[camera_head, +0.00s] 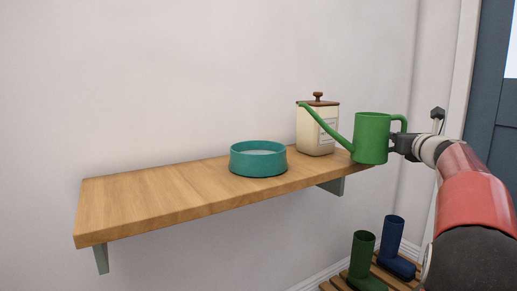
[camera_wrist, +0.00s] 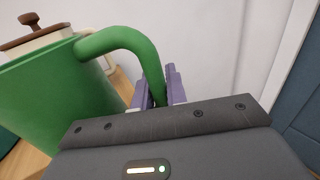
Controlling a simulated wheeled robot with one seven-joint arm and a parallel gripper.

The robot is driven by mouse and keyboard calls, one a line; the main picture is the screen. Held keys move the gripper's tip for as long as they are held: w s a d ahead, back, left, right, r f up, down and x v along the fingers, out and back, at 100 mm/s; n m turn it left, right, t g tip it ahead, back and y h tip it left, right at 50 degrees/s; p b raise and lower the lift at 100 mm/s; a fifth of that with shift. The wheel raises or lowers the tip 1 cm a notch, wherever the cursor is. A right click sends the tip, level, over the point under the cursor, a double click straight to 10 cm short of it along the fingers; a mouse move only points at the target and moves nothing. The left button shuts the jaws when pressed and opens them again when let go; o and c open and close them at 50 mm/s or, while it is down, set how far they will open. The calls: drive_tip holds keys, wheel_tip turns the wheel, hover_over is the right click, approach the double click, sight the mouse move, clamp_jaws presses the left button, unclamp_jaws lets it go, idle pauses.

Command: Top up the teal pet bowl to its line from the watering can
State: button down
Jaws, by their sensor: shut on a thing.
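The teal pet bowl (camera_head: 258,160) stands on the wooden shelf, right of its middle, with pale liquid showing inside. The green watering can (camera_head: 371,138) is upright at the shelf's right end, its long spout pointing up and left, across the front of the canister. I cannot tell if the can touches the shelf. My gripper (camera_head: 396,143) is at the can's right side, shut on its handle. In the wrist view the purple fingers of my gripper (camera_wrist: 160,90) close around the can's handle (camera_wrist: 138,48). The bowl's fill line is too small to make out.
A cream canister (camera_head: 315,133) with a brown lid stands behind the spout. The wooden shelf (camera_head: 140,200) is bare left of the bowl. A dark blue door (camera_head: 490,110) is at the right.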

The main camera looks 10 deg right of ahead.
sight(401, 118)
drive_tip(key=shift+r, duration=0.15)
wheel_tip(401, 118, up, 5)
drive_tip(key=p, duration=0.5)
drive_tip(key=shift+a, duration=0.1)
idle(0.4)
